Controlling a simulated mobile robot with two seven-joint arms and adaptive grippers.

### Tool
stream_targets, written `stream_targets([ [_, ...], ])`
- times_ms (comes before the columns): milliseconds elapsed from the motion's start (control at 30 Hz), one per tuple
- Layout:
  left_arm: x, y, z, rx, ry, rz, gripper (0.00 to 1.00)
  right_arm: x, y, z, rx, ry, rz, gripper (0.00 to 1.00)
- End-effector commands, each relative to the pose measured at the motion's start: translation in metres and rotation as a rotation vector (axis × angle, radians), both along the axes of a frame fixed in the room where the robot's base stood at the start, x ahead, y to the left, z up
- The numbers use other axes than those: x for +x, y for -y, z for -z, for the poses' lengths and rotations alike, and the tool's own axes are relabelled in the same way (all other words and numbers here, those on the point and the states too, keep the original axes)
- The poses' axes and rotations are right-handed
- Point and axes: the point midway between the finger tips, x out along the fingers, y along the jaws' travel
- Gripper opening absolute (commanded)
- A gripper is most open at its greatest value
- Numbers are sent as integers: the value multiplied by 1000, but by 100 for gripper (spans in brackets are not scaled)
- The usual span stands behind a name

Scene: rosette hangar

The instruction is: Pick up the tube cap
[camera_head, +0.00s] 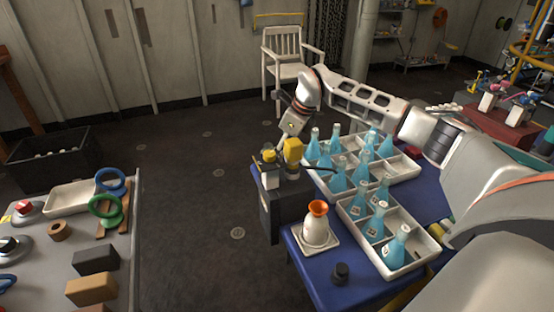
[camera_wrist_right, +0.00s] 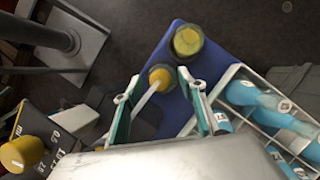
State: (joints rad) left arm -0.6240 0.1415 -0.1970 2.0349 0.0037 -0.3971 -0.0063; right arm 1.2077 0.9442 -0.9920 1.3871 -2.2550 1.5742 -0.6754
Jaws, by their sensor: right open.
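My right arm reaches in from the right in the head view, and its gripper hangs by the far left end of the blue table (camera_head: 340,290). In the wrist view the two fingers of my right gripper (camera_wrist_right: 160,105) are apart. A small yellow round piece (camera_wrist_right: 162,78) with a pale rod shows between and just beyond the fingertips; contact is not visible. A larger yellow-topped dark round piece (camera_wrist_right: 188,40) stands beyond it. I cannot tell for certain which piece is the tube cap. My left gripper is not in view.
Crates (camera_head: 349,212) with blue bottles (camera_head: 397,247) stand close to my right gripper. A white orange-rimmed vessel (camera_head: 317,225) and a small dark round piece (camera_head: 341,272) stand nearer. A grey table (camera_head: 130,255) is at left, with open floor (camera_head: 200,230) between.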

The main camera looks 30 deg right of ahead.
Motion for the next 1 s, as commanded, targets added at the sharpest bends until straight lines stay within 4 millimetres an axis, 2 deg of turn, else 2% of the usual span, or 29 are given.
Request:
stream_targets([
  [233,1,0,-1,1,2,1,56,2,0,1,0,4,1,41],
  [300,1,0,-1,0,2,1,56,2,0,1,0,4,1,23],
  [367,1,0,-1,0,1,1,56,1,0,1,1,3,0,9],
  [767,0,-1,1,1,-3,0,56,1,0,-1,0,2,0,9],
  [1000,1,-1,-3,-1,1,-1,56,2,0,-23,0,7,0,9],
])
